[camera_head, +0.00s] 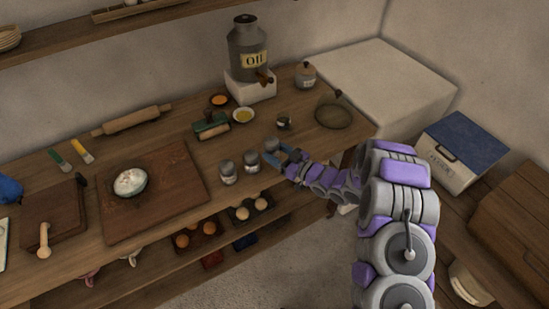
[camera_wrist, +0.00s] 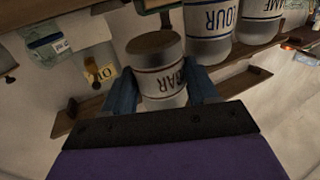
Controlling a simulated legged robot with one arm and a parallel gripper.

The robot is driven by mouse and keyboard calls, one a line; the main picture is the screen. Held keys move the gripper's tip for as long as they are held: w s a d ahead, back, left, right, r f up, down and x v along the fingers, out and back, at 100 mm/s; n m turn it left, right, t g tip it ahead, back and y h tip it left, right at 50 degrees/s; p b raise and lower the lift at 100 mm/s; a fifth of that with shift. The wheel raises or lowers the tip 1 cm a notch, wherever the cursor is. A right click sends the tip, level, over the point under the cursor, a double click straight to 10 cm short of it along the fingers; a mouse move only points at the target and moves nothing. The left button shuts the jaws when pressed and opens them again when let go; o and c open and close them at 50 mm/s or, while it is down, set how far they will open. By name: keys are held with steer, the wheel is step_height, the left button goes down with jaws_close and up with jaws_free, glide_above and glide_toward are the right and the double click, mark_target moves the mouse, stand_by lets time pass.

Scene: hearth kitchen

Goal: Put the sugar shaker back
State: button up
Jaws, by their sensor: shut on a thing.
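My gripper (camera_head: 279,153) is shut on a grey shaker (camera_head: 270,144) at the front of the wooden table. In the wrist view the blue fingers of my gripper (camera_wrist: 161,88) clasp the shaker (camera_wrist: 158,62) from both sides. Two similar shakers, a near one (camera_head: 228,173) and a middle one (camera_head: 251,161), stand just left of my gripper. In the wrist view, one neighbour (camera_wrist: 208,25) reads "FLOUR".
A large oil can (camera_head: 247,48) stands on a white block (camera_head: 249,86) behind. A cutting board (camera_head: 180,190) is left.

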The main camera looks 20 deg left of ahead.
steer(key=shift+w+a, duration=0.25)
steer(key=shift+w, duration=0.3)
steer(key=shift+w+a+f+b, duration=0.15)
steer(key=shift+f+b, duration=0.25)
steer(key=shift+f, duration=0.55)
steer(key=shift+s+a+f+b, duration=0.1)
steer(key=shift+f+b, duration=0.3)
steer(key=shift+f, duration=0.55)
steer(key=shift+r, duration=0.1)
steer(key=shift+d, duration=0.1)
steer(key=o, duration=0.8)
steer(key=shift+o, duration=0.2)
steer(key=p+v, duration=0.2)
steer(key=v, duration=1)
steer(key=shift+p, duration=0.3)
